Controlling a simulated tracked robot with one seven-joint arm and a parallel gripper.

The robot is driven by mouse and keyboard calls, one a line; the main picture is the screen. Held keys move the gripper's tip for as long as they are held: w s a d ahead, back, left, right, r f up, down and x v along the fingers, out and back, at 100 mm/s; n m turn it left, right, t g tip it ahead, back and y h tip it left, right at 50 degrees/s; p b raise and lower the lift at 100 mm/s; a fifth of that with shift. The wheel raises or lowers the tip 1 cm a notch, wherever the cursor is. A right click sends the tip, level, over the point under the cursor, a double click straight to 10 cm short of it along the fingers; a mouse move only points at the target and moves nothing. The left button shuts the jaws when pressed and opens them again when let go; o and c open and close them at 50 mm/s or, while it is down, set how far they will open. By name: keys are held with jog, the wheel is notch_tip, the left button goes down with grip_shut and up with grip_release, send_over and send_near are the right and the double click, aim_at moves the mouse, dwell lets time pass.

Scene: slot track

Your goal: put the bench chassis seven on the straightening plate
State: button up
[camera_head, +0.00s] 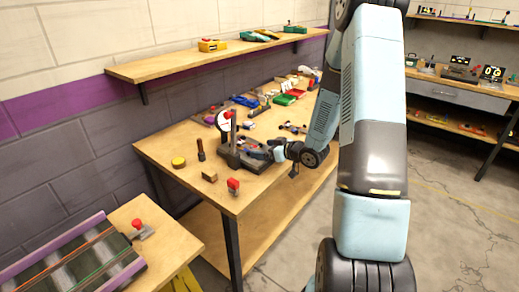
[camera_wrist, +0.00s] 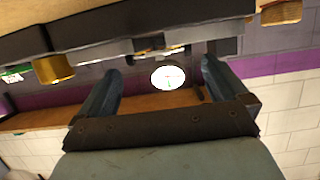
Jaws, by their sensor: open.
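My gripper (camera_head: 275,150) is low over the workbench (camera_head: 160,150), beside a dark plate-like fixture (camera_head: 240,158) with a post and a white dial gauge (camera_head: 223,120). This fixture may be the straightening plate; I see no label. In the wrist view my gripper (camera_wrist: 162,82) is open, its two dark fingers apart, with the dial (camera_wrist: 168,77) seen beyond and between them. No held thing shows between the fingers. Small chassis-like parts (camera_head: 292,128) lie on the bench behind the gripper. I cannot tell which is bench chassis seven, and my arm hides part of the bench.
A yellow round tin (camera_head: 178,162), a dark-handled tool (camera_head: 201,150), a wooden block (camera_head: 209,177) and a red-topped piece (camera_head: 233,186) stand near the front. Colored trays (camera_head: 284,99) are farther back. A wall shelf (camera_head: 200,66) runs above. A slot track (camera_head: 75,262) is at lower left.

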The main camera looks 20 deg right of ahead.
jog(key=v, duration=0.8)
jog(key=shift+w+r, duration=0.1)
jog(key=shift+d+r, duration=0.1)
jog(key=s+d+r+m+g+h, duration=0.1)
jog(key=s+r+m+h, duration=0.15)
jog(key=r+h, duration=0.45)
jog(key=s+d+r+m+g+h, duration=0.1)
jog(key=s+d+r+m+h, duration=0.15)
jog(key=r, duration=0.85)
jog(key=s+a+r+m+g, duration=0.1)
jog(key=s+a, duration=0.4)
jog(key=s, duration=0.6)
jog(key=s+a+r+m+g+y, duration=0.1)
jog(key=s+a+r, duration=0.3)
jog(key=s, duration=0.8)
jog(key=shift+a+r+g, duration=0.4)
jog(key=shift+r+g, duration=0.5)
jog(key=shift+r, duration=0.35)
jog(key=shift+s, duration=0.15)
